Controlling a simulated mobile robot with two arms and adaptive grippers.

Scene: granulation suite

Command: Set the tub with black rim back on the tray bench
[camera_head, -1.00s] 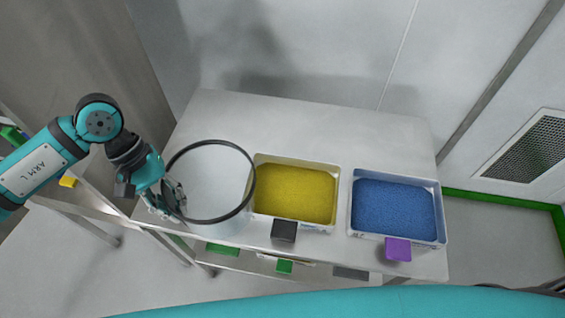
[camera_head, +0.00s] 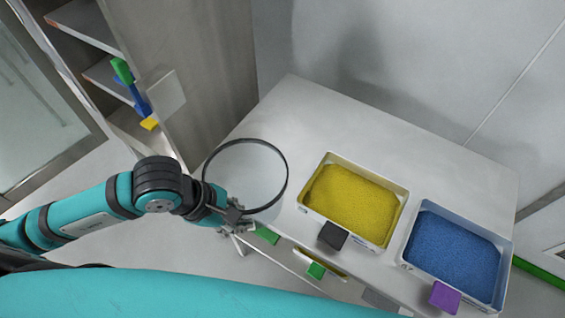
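The tub with black rim (camera_head: 247,180) is pale and round, seen from above at the left end of the tray bench (camera_head: 300,112). It looks upright and empty. My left gripper (camera_head: 236,213) is at the tub's near side, with its fingers at the wall just under the rim, and appears closed on it. Whether the tub's base touches the bench top cannot be told from this angle. My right gripper is not in view.
A tray of yellow granules (camera_head: 352,203) and a tray of blue granules (camera_head: 453,250) stand to the right on the bench. A black block (camera_head: 332,236) and a purple block (camera_head: 444,297) sit at their front edges. The bench's back strip is clear. An open cabinet (camera_head: 100,75) stands left.

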